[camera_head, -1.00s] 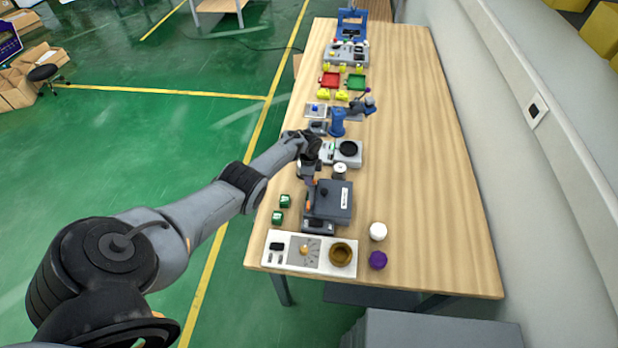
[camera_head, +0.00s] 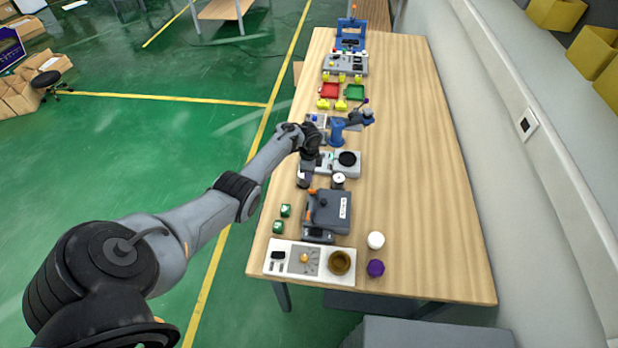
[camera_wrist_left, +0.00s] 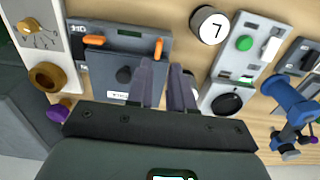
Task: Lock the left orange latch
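A dark grey box (camera_head: 333,212) stands on the table, with a black knob on top. It also shows in the left wrist view (camera_wrist_left: 124,58). That view shows two orange latches: one lies sideways at the box's left (camera_wrist_left: 94,41), and the other stands upright (camera_wrist_left: 158,48) at its right. I cannot tell for certain which the task calls left. My left gripper (camera_head: 309,179) hangs by the box's far end. Its fingers (camera_wrist_left: 163,65) are close together with a narrow gap, beside the upright latch. Nothing shows between them. My right gripper is out of view.
A scale-like device (camera_head: 346,163) and a blue machine (camera_head: 337,132) stand beyond. Green cubes (camera_head: 278,227) lie left of the box, and a white tray (camera_head: 320,276) lies nearer.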

